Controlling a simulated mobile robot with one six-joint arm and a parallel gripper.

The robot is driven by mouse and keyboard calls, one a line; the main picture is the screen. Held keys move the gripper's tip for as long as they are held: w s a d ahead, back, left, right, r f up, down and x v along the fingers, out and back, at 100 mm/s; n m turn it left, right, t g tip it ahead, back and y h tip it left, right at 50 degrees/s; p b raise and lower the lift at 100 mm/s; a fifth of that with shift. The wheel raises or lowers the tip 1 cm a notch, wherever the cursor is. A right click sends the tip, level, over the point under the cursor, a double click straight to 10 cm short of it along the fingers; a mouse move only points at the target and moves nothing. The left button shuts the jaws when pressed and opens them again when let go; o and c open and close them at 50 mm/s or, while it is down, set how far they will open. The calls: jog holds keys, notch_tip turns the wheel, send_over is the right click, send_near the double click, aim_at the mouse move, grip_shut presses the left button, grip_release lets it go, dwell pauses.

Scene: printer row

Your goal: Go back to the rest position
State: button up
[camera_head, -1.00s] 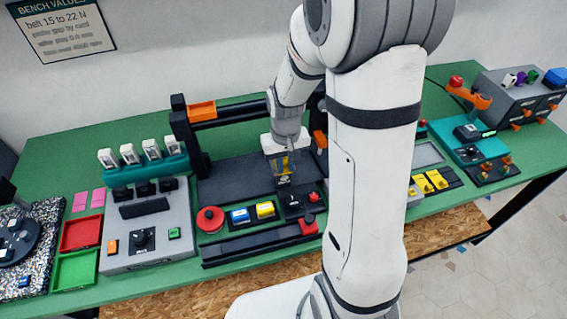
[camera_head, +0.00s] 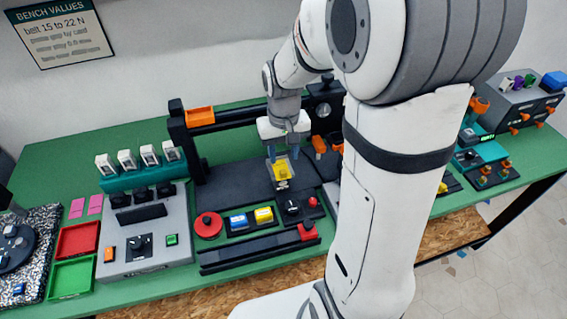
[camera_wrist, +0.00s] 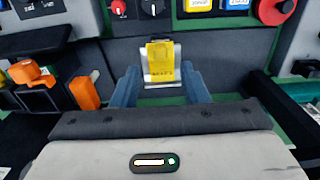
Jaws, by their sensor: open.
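My gripper (camera_head: 284,152) is in the head view above the black bed of the printer (camera_head: 225,180), with its blue fingers pointing down. It also shows in the wrist view (camera_wrist: 161,84), with its two blue fingers apart. A yellow piece on a pale clear holder (camera_head: 281,172) stands on the printer bed just below the fingertips. In the wrist view the yellow piece (camera_wrist: 161,62) appears beyond and between the fingers. The fingers do not appear to grip it, though the exact gap is hard to tell.
A red mushroom knob (camera_head: 208,225), a blue button (camera_head: 238,221) and a yellow button (camera_head: 264,215) sit in front of the bed. A black frame with an orange block (camera_head: 199,116) stands behind. Red (camera_head: 78,239) and green (camera_head: 72,277) trays lie at left. My arm hides the bench's right middle.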

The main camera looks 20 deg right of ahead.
jog(key=shift+r, duration=0.65)
jog(key=shift+s+r, duration=0.15)
jog(key=shift+r, duration=0.1)
jog(key=s+r+t, duration=0.1)
jog(key=s+r, duration=0.3)
jog(key=s, duration=0.3)
jog(key=s+r+t, duration=0.2)
jog(key=s+r, duration=0.2)
jog(key=s, duration=0.3)
jog(key=shift+a, duration=0.25)
